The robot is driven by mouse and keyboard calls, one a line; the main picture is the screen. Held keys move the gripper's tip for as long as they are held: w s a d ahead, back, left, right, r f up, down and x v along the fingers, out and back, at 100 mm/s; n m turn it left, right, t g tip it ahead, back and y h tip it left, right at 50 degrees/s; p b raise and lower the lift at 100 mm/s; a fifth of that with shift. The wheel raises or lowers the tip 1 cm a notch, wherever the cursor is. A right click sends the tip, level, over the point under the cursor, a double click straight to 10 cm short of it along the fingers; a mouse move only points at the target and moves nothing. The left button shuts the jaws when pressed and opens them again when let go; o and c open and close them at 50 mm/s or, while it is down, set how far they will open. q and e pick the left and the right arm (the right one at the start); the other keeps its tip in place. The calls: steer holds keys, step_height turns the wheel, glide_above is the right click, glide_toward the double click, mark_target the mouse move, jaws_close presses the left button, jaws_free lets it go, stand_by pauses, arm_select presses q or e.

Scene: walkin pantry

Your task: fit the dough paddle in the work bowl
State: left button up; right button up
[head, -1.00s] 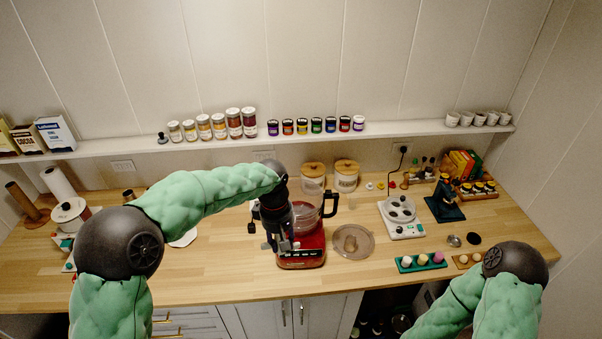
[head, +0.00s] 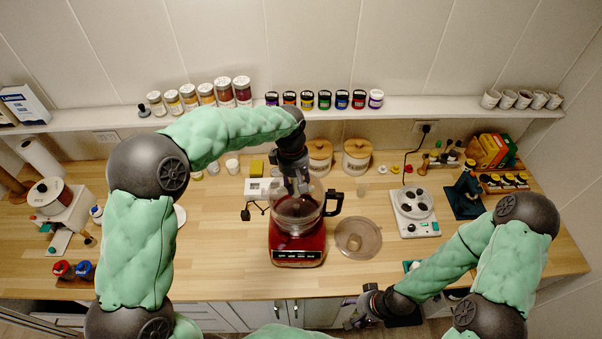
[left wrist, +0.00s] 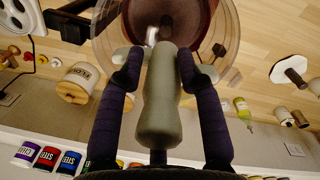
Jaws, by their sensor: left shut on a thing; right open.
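The work bowl (head: 290,222) is clear with a black handle and sits on a red food processor base (head: 298,248) on the counter. In the left wrist view, the open bowl (left wrist: 225,30) lies beyond my fingers, with a pale central post inside. My left gripper (head: 303,190) is over the bowl. Its two dark fingers (left wrist: 160,65) are shut on a grey-green piece, the dough paddle (left wrist: 158,105), which points toward the bowl. I cannot tell whether its far end is inside the bowl. My right gripper (head: 358,312) is open and empty at the counter's front edge.
A clear round lid (head: 372,236) lies right of the bowl.

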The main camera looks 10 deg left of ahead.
arm_select(q)
steer(key=shift+w+f, duration=0.3)
steer(key=shift+f, duration=0.15)
arm_select(e)
steer(key=shift+w+f, duration=0.1)
steer(key=shift+w, duration=0.25)
arm_select(q)
steer(key=shift+s, duration=0.1)
arm_select(e)
steer(key=shift+s, duration=0.1)
steer(key=shift+f, duration=0.15)
arm_select(q)
steer(key=b, duration=0.4)
glide_above(297, 207)
steer(key=shift+f, duration=2.9)
arm_select(e)
steer(key=shift+f, duration=2)
arm_select(q)
steer(key=shift+b, duration=0.35)
arm_select(e)
steer(key=shift+f, duration=0.15)
arm_select(q)
steer(key=shift+f+b, duration=2.4)
steer(key=shift+f, duration=1.1)
arm_select(e)
steer(key=shift+f, duration=2.4)
